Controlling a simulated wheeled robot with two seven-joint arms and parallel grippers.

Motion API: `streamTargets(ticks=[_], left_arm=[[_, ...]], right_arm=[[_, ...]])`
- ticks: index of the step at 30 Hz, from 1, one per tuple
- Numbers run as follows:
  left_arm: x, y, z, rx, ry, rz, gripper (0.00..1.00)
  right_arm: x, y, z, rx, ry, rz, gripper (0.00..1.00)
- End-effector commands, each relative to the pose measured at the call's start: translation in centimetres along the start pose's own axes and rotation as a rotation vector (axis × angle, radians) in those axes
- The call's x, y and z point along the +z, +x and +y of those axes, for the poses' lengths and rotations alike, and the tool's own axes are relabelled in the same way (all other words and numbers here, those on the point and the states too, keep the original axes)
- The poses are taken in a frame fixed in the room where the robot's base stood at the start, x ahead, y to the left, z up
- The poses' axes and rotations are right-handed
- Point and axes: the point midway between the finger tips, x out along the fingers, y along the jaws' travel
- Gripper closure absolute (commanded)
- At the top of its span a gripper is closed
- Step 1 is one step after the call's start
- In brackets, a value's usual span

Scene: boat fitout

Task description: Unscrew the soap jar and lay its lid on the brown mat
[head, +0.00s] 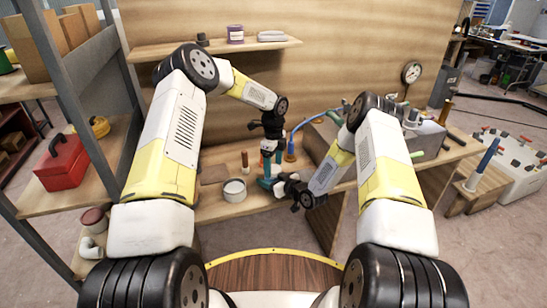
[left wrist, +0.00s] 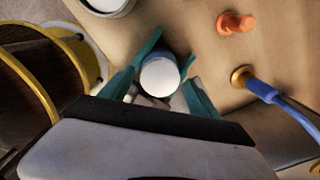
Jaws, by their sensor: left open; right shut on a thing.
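The soap jar (left wrist: 160,77) shows from above in the left wrist view as a round pale lid with a bluish side below it. My left gripper (head: 270,164) points down over the jar. Its teal fingers (left wrist: 172,62) stand apart on either side of the lid. My right gripper (head: 274,183) comes in low from the right and is shut on the jar. Its grip and most of the jar are hidden in the head view. I cannot tell whether the lid is loose. The brown mat (head: 212,172) lies on the bench, left of the grippers, bare.
A white pot (head: 235,190) stands on the bench just left of my grippers. A blue hose with a brass end (left wrist: 243,75) and an orange peg (left wrist: 236,22) are close to the jar. A shelf (head: 215,47) with small items hangs above.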

Motion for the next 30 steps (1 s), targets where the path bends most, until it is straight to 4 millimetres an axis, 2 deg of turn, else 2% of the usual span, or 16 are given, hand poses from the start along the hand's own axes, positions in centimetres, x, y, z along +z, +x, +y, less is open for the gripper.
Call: streamTargets(ticks=[4, 12, 14, 22, 23, 26, 30], left_arm=[[-0.01, 0.95, -0.02, -0.001, 0.000, 0.001, 0.29], [-0.01, 1.09, -0.03, -0.001, 0.000, 0.000, 0.29], [-0.01, 1.08, -0.02, -0.001, 0.000, 0.000, 0.39], [-0.02, 1.07, -0.03, -0.001, 0.000, 0.000, 0.92], [-0.02, 1.06, -0.03, -0.001, 0.000, 0.000, 0.95], [-0.09, 1.04, -0.04, -0.001, -0.047, 0.000, 0.95], [-0.08, 1.06, 0.00, 0.000, -0.227, -0.001, 0.95]], right_arm=[[-0.04, 0.01, 0.00, 0.000, 0.000, 0.001, 1.00], [-0.04, 0.02, -0.01, 0.000, 0.000, 0.001, 1.00], [-0.04, 0.01, -0.01, 0.000, 0.000, 0.001, 1.00], [-0.03, 0.01, -0.02, 0.000, 0.000, 0.001, 1.00], [-0.03, 0.01, -0.02, 0.000, 0.000, 0.001, 1.00], [-0.03, 0.01, -0.02, 0.000, 0.000, 0.001, 1.00], [-0.03, 0.01, -0.02, 0.000, 0.000, 0.001, 1.00]])
